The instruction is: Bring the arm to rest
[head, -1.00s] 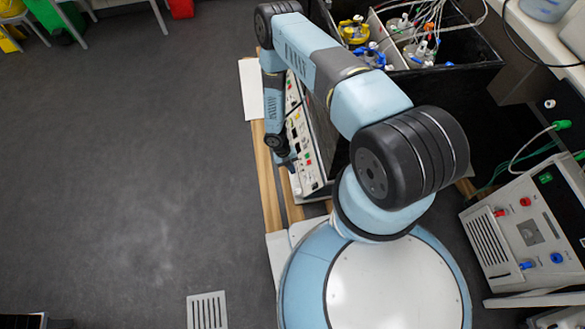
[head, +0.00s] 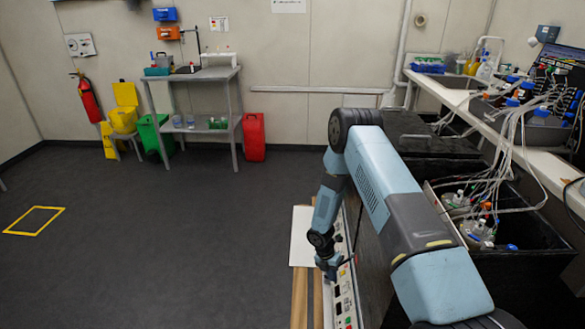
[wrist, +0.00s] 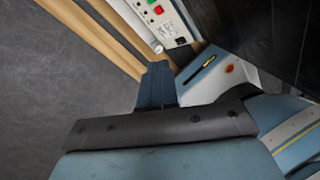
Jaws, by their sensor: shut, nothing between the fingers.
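My arm is bent over the black shaker housing, with its forearm hanging down on the left side. My gripper (head: 328,270) points down beside the control panel (head: 345,300), close to its edge; I cannot tell whether they touch. In the wrist view the dark blue fingers of my gripper (wrist: 157,80) are together with nothing between them. The control panel also shows there (wrist: 160,22), beyond the fingertips.
Wooden rails (head: 299,300) and a white board (head: 302,237) lie beside the panel. Tubed bottles (head: 478,230) stand in the open black box on the right, below a white bench (head: 510,140). Open floor lies left; a metal table (head: 205,75) stands at the back.

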